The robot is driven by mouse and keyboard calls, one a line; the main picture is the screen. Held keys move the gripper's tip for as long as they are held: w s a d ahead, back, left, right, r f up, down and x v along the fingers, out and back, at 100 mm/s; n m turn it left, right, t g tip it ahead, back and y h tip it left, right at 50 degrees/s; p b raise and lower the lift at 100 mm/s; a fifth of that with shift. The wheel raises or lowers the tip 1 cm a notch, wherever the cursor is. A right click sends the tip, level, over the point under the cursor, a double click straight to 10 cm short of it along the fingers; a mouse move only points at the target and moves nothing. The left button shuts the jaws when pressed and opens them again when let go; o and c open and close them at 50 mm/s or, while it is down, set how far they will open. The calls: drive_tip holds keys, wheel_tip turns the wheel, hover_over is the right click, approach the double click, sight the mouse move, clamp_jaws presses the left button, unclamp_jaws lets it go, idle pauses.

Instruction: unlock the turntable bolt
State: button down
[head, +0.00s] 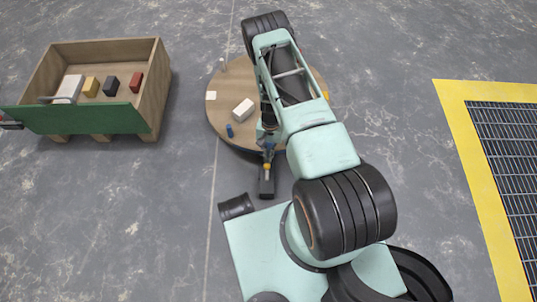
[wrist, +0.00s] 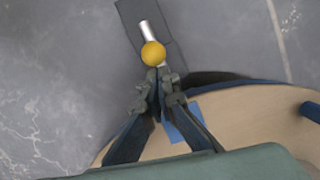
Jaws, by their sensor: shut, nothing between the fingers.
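The bolt (head: 267,185) is a dark block with a pale metal rod and a yellow knob at the turntable's near edge. In the wrist view the yellow knob (wrist: 152,53) sits on the rod, just beyond my fingertips. My gripper (wrist: 158,78) is shut and empty, its tips close to the knob; I cannot tell whether they touch. In the head view my gripper (head: 268,150) is small and partly hidden by my arm. The round wooden turntable (head: 218,112) lies partly under my arm; its surface (wrist: 245,115) also shows below the fingers.
A wooden crate (head: 150,90) with several blocks stands left. A yellow-edged floor grate (head: 505,150) lies right. Bare floor surrounds these.

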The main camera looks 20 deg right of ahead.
drive_tip(key=shift+s+a+p, duration=0.3)
drive_tip(key=shift+s, duration=0.6)
drive_tip(key=shift+s+a+p, duration=0.25)
drive_tip(key=shift+s+a, duration=0.05)
drive_tip(key=shift+s, duration=0.65)
drive_tip(key=shift+s+a+p, duration=0.3)
drive_tip(key=shift+s, duration=0.6)
drive_tip(key=p+v, duration=0.5)
drive_tip(key=v, duration=0.5)
drive_tip(key=shift+w, duration=0.25)
drive_tip(key=shift+d, duration=0.2)
